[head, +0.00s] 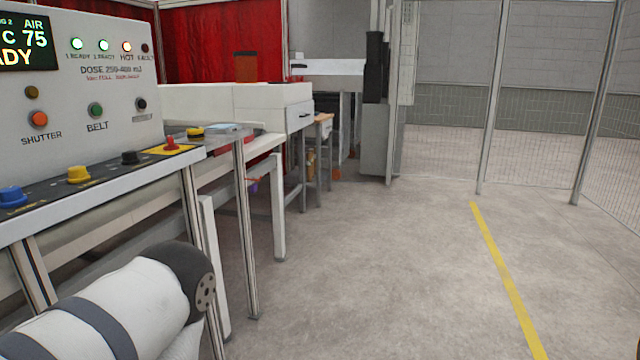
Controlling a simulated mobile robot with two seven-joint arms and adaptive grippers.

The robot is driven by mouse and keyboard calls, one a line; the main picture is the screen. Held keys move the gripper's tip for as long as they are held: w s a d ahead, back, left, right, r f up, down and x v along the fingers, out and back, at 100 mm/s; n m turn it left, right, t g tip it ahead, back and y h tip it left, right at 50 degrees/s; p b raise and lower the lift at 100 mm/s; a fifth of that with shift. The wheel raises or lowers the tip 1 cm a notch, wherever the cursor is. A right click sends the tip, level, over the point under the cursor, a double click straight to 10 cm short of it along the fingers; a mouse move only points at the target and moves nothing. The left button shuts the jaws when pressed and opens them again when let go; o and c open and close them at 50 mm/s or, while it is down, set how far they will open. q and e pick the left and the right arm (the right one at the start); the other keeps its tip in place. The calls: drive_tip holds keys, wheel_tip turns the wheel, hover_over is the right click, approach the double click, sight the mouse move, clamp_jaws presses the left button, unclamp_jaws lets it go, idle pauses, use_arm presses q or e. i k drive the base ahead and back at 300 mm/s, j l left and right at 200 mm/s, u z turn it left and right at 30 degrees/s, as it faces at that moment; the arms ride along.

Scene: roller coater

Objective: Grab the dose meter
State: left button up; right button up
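I cannot make out a dose meter for certain. A small yellow and black object (195,132) sits on the side table just beyond the control panel, too small to identify. The control panel (80,75) at the left carries the printed words "DOSE 250-400 mJ", lit indicator lamps and a display reading "75". A white link of my own arm with a dark joint shows at the lower left. Neither of my grippers is in view.
A panel shelf (100,190) with blue, yellow, black and red knobs stands at the left on metal legs. A white machine (272,105) and red curtain (200,40) are behind. Open grey floor (380,270) with a yellow line (505,275) lies right, bounded by mesh fencing (445,90).

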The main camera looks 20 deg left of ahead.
sight(193, 134)
drive_tip(key=i+l+u, duration=0.15)
drive_tip(key=i+u, duration=0.25)
drive_tip(key=i, duration=0.25)
drive_tip(key=i+l+u, duration=0.3)
drive_tip(key=i+u, duration=0.15)
drive_tip(key=i, duration=0.15)
drive_tip(key=i+l+u, duration=0.4)
drive_tip(key=i+l, duration=0.15)
